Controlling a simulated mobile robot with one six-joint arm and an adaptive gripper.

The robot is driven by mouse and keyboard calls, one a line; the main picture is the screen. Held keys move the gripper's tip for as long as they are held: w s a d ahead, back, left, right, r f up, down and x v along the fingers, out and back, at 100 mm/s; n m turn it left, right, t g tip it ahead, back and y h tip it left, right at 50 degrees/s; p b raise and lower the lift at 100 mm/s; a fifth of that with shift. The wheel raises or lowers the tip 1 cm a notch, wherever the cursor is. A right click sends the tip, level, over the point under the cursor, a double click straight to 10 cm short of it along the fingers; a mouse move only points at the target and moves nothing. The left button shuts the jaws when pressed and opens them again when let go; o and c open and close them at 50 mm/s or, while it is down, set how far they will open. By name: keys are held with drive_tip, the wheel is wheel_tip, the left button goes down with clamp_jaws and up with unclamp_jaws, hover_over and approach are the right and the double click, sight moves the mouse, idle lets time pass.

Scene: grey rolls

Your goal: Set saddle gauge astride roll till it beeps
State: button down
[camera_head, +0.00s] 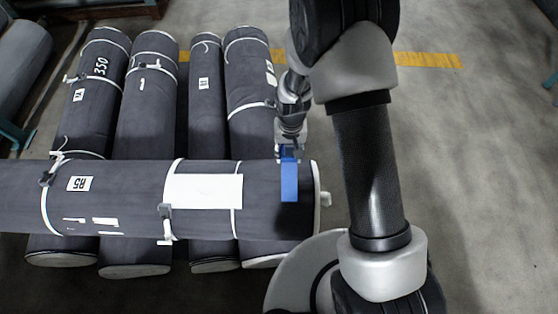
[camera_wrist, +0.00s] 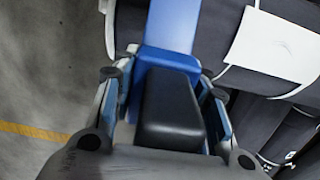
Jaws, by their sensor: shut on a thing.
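The saddle gauge (camera_head: 289,181) is blue and lies over the right end of the grey roll marked R5 (camera_head: 130,212). Its blue arm hangs down the roll's near side; I cannot tell whether it touches the roll. My gripper (camera_head: 290,152) is at the gauge's top, above the roll's far edge. In the wrist view, my gripper (camera_wrist: 166,105) is shut on the gauge's dark grip block, with a finger on each side. The gauge's blue band (camera_wrist: 172,25) runs away from it across the roll (camera_wrist: 218,30). The gauge's far leg and any signal light are hidden.
The R5 roll lies across several upright-pointing grey rolls (camera_head: 145,100) on the floor. A white sheet (camera_head: 204,191) and white straps are on it left of the gauge. Concrete floor at right is clear.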

drive_tip(key=s+a+f, duration=0.1)
drive_tip(key=a+f, duration=0.2)
drive_tip(key=f, duration=0.2)
drive_tip(key=shift+s, duration=0.25)
drive_tip(key=shift+s+f, duration=0.1)
drive_tip(key=shift+f, duration=0.1)
wheel_tip(320, 180, down, 11)
drive_tip(key=b, duration=0.9)
drive_tip(key=shift+f, duration=0.2)
drive_tip(key=shift+f+b, duration=0.6)
idle(0.5)
drive_tip(key=c, duration=0.9)
unclamp_jaws()
drive_tip(key=shift+o, duration=0.2)
wheel_tip(320, 180, up, 12)
